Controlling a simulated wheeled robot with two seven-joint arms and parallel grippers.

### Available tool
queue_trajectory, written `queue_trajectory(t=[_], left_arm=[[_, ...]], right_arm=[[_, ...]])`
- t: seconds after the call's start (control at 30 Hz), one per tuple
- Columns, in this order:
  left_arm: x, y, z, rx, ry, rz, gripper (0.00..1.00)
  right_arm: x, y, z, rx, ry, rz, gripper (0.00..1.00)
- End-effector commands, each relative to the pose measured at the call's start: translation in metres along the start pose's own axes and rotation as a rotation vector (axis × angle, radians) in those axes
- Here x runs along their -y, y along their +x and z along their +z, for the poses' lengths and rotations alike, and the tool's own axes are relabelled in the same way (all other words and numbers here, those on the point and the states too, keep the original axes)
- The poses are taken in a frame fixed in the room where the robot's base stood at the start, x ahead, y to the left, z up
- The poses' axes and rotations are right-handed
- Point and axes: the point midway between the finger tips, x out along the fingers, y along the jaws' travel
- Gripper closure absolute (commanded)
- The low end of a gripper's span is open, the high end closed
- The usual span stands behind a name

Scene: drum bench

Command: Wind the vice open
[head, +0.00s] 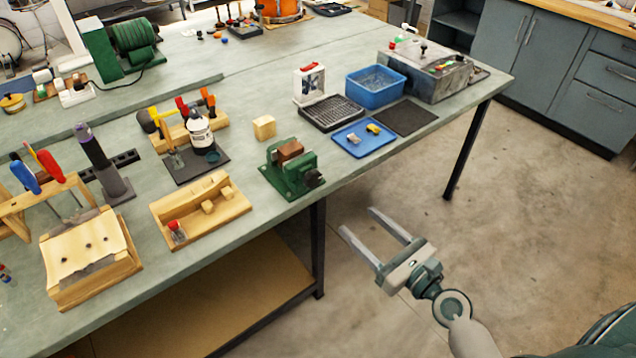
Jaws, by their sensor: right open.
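A green vice (291,171) stands near the front edge of the bench, in the middle of the head view. A brown block (289,151) sits at the top of its jaws; I cannot tell whether it is clamped. A dark part (315,178) sticks out at the vice's right front, where a handle is too small to make out. My right gripper (357,227) is open and empty, out over the floor in front of the bench, to the lower right of the vice and apart from it. My left gripper is not in view.
A small wooden cube (264,127) stands behind the vice. A wooden tray (200,208) lies to its left. A blue tray (364,139) with small parts, a black mat (405,117) and a blue bin (375,86) lie to its right. The bench's front edge lies between gripper and vice.

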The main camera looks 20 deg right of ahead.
Motion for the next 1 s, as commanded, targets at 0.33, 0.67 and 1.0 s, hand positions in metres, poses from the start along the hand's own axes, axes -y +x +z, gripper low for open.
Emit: queue_trajectory(t=[0.33,0.67,1.0], left_arm=[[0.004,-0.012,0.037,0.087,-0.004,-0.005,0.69],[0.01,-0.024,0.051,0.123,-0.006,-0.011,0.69],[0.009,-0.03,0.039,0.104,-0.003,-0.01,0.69]], right_arm=[[0.0,0.044,0.003,0.002,0.0,0.0,0.42],[0.0,0.103,0.002,0.001,-0.001,0.0,0.42],[0.0,0.154,0.001,0.0,-0.001,0.001,0.42]])
